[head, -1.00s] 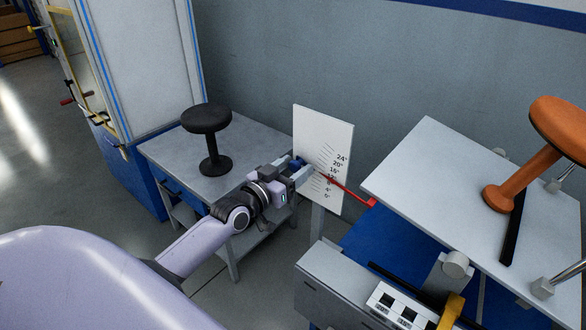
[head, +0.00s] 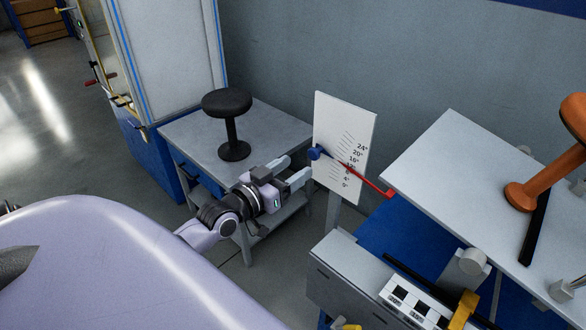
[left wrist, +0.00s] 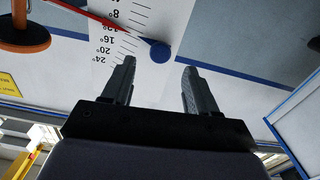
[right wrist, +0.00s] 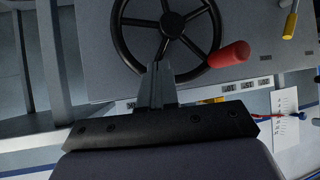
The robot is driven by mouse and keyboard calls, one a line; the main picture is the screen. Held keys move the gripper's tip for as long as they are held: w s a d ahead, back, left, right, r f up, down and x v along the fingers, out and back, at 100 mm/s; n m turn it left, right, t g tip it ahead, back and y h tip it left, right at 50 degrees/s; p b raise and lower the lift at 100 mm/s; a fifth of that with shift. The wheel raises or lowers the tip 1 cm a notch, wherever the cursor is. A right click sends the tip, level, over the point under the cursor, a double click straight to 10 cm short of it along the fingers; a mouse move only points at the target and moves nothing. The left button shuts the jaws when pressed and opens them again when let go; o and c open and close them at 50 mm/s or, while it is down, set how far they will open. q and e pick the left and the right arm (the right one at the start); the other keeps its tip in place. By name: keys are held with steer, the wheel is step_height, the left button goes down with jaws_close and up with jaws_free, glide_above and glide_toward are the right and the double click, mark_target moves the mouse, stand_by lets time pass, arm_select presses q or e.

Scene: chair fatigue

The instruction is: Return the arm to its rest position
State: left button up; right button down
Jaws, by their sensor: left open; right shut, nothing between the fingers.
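My left gripper (head: 293,172) is open and empty in the head view, in front of the white angle scale board (head: 352,125). It stands apart from the blue knob (head: 315,152) of the red pointer (head: 375,182). In the left wrist view the open fingers (left wrist: 157,88) point toward the blue knob (left wrist: 160,52), with a gap to it. My right gripper (right wrist: 158,68) is shut and empty in the right wrist view, in front of a black handwheel (right wrist: 168,28) with a red handle (right wrist: 229,55). In the head view I cannot make out the right gripper.
A black stool (head: 229,115) stands on a grey table (head: 190,140) behind my left arm. An orange stool (head: 555,165) stands on a tilted grey platform (head: 450,150) at the right. A white cabinet (head: 170,60) is at the back left.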

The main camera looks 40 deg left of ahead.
stand_by(0.3)
arm_select(q)
steer(key=s+d+f+m+g, duration=0.1)
steer(key=s+d+f+g, duration=0.2)
steer(key=s+d+f, duration=0.5)
steer(key=s+d+f+m+g, duration=0.1)
steer(key=s+d+f+g, duration=0.3)
steer(key=s+d+f, duration=0.3)
steer(key=s+f, duration=0.4)
steer(key=f, duration=0.1)
steer(key=shift+d+f+g+h, duration=0.2)
steer(key=shift+d+g+h, duration=0.1)
steer(key=shift+d, duration=0.05)
steer(key=shift+w, duration=0.1)
stand_by(0.3)
